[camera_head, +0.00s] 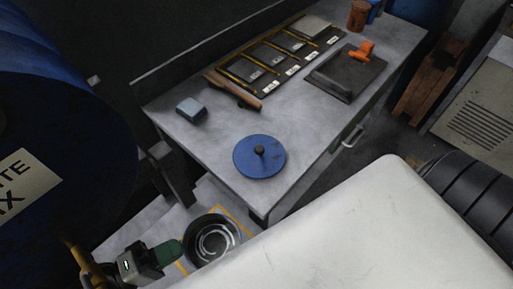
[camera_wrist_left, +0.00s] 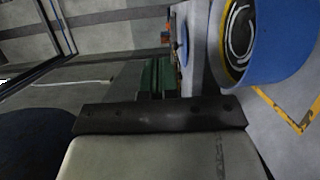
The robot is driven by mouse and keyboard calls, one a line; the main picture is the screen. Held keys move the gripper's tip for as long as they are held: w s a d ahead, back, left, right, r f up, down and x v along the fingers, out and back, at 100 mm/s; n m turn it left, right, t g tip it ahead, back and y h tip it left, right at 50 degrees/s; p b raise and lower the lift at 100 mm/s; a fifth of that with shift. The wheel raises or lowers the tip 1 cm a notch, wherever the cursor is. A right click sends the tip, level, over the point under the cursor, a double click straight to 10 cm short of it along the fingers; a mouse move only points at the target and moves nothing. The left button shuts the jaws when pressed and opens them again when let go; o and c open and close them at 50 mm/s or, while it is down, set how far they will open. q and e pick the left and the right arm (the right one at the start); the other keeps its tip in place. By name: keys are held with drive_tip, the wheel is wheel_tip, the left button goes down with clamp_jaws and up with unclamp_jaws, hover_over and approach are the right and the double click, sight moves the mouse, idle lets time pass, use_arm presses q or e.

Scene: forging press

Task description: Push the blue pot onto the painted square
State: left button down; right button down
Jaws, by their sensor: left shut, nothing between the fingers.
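The blue pot (camera_wrist_left: 285,50) stands open on the floor. In the head view I look down into its dark inside with pale rings (camera_head: 214,241). Yellow lines of the painted square (camera_head: 236,219) show on both sides of the pot there, and a corner of the square (camera_wrist_left: 299,131) shows in the wrist view. The pot hides part of the outline, so I cannot tell whether it is wholly inside. My left gripper (camera_head: 172,252) is shut and empty, its green fingers right beside the pot's left side; contact is unclear. My right gripper is out of view.
A grey workbench (camera_head: 215,150) stands behind the pot, with a blue round lid (camera_head: 258,166), a grey-blue block (camera_head: 191,110) and a black tray rack on it. A large blue drum (camera_head: 60,130) is at the left. A white surface (camera_head: 350,235) fills the lower right.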

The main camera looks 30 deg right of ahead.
use_arm(q)
drive_tip(key=s+d+b, duration=0.2)
drive_tip(key=s+d, duration=1)
drive_tip(key=d, duration=0.1)
drive_tip(key=shift+s, duration=0.25)
